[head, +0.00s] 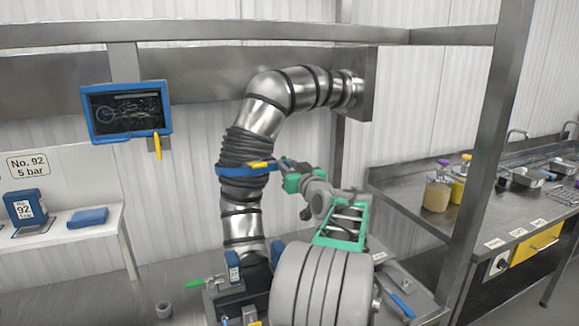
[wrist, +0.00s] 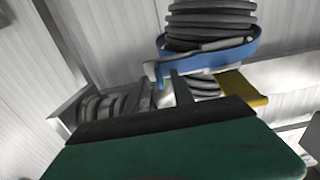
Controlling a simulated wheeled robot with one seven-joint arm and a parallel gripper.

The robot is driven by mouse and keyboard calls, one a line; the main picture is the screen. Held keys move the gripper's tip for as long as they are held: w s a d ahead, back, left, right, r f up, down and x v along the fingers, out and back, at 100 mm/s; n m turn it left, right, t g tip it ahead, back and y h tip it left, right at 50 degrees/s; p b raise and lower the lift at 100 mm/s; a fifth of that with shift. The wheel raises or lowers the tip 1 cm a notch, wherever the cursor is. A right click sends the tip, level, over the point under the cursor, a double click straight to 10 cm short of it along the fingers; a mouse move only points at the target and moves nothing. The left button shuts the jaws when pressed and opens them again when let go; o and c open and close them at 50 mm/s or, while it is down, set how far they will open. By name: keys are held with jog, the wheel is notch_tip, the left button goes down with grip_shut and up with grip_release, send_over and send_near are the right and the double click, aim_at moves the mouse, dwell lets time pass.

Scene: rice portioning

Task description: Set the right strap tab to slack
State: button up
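A blue strap (head: 232,172) goes around the dark ribbed sleeve of a steel jointed arm; it also shows in the wrist view (wrist: 215,57). A yellow tab (head: 262,164) sits on its front, and a blue tab (head: 286,163) sticks out at its right end. The wrist view shows a yellow piece (wrist: 243,88) right of the strap and a blue-grey clip (wrist: 158,70) left of it. My gripper (head: 296,182), with green parts, is close beside the strap's right end. I cannot tell whether it touches a tab. Its green, dark-edged part fills the bottom of the wrist view, hiding the fingertips.
A blue-framed screen (head: 127,110) hangs at the left above a white table (head: 65,236) with blue items. A steel counter (head: 410,192) with jars and trays stands right, behind a steel post (head: 490,150). The steel arm (head: 262,118) bends close to my gripper.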

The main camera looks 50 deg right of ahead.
grip_shut()
dwell(1.4)
